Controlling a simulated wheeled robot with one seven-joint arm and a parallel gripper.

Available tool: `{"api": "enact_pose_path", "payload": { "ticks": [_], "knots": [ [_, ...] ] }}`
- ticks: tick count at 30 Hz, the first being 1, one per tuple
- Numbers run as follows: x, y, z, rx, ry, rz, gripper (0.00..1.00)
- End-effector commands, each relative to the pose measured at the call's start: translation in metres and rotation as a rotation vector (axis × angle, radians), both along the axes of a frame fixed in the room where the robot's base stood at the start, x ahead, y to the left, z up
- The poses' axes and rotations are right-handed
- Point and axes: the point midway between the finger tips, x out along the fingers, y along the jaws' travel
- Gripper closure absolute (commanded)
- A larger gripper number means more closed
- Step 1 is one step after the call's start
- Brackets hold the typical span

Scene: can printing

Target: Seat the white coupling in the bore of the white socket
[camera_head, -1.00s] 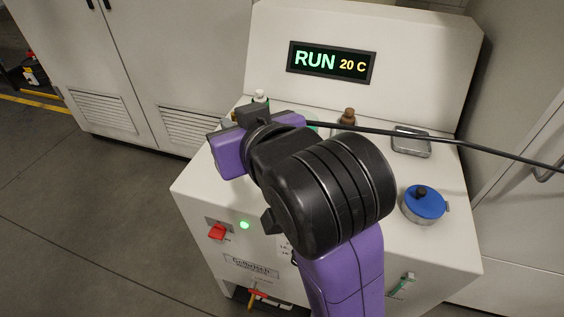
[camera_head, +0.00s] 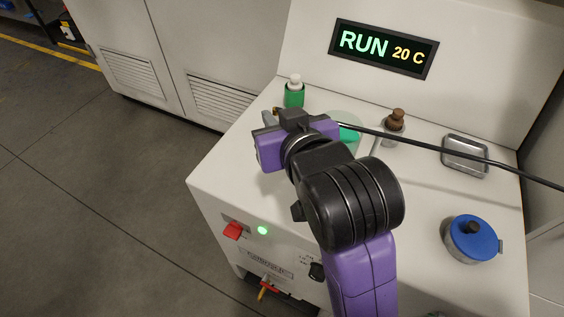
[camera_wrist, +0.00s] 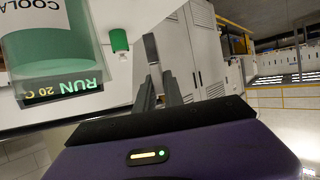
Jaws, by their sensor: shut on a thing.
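My gripper (camera_head: 269,119) hangs over the left part of the white machine's top, with its fingers pointing left in the head view. I cannot pick out the white socket either. My purple and black arm covers the middle of the machine top.
A black hose (camera_head: 440,146) crosses to the right. The display (camera_head: 384,49) reads RUN 20 C.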

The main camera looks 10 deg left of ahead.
Motion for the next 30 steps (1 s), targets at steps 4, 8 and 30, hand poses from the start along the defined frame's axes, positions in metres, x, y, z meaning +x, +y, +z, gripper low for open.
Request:
{"api": "enact_pose_path", "payload": {
  "ticks": [4, 8, 30],
  "knots": [
    [-0.001, -0.001, -0.040, -0.003, 0.005, 0.000, 1.00],
    [-0.001, 0.000, -0.066, -0.002, 0.004, 0.000, 1.00],
    [0.000, 0.000, -0.128, 0.001, -0.002, 0.000, 1.00]
  ]
}}
